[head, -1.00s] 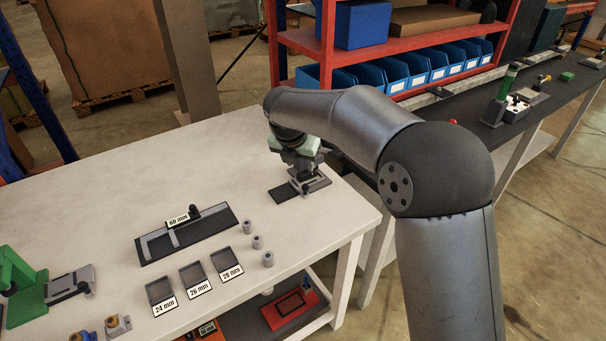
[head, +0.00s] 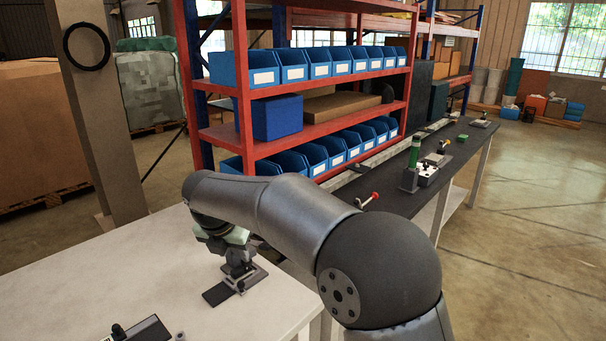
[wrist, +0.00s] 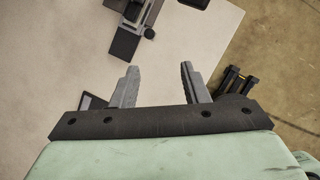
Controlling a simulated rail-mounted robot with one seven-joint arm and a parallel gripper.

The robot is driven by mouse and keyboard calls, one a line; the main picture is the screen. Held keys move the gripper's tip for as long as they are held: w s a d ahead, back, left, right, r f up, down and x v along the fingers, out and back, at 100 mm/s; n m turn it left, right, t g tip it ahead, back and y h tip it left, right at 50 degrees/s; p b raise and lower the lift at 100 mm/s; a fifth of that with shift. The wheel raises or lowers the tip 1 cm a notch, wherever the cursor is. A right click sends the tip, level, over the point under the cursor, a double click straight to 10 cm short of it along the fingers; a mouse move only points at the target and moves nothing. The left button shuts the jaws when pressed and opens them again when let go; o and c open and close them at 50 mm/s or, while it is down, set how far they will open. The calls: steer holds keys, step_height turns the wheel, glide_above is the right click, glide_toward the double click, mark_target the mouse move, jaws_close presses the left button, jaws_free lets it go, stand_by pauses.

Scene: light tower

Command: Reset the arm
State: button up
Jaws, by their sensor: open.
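My gripper (wrist: 160,85) is open in the wrist view, its two grey fingers apart with nothing between them. Below it is the white tabletop (wrist: 70,50), with the table's edge and the floor to the right. In the head view my arm reaches over the white table (head: 150,275), and the gripper end hangs above a small dark fixture (head: 218,294) near the table's right side. The fingertips are hidden or too small to make out there. In the wrist view a dark fixture (wrist: 125,42) lies ahead of the fingers, apart from them.
A red shelf (head: 300,144) with blue bins stands behind the table. A dark bench (head: 400,198) at the right carries a green light tower (head: 414,152) and a red-knobbed lever (head: 373,196). A dark block (head: 150,330) sits at the table's front.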

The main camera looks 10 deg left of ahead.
steer(key=s+d+m+g+h, duration=0.1)
steer(key=s+d+m, duration=0.3)
steer(key=d+m, duration=0.55)
steer(key=s+d+m+g, duration=0.1)
steer(key=s+d+m, duration=0.4)
steer(key=d, duration=0.8)
steer(key=s+d+f+m+g, duration=0.1)
steer(key=s+d+f+m, duration=0.2)
steer(key=s+d+m, duration=0.4)
steer(key=s+d+f+m+g+y, duration=0.1)
steer(key=s+d+f+m, duration=0.2)
steer(key=s+d+m, duration=0.4)
steer(key=s+m, duration=0.4)
steer(key=m, duration=0.2)
steer(key=shift+s+d+f, duration=0.15)
steer(key=shift+d+f, duration=0.1)
steer(key=shift+f, duration=0.1)
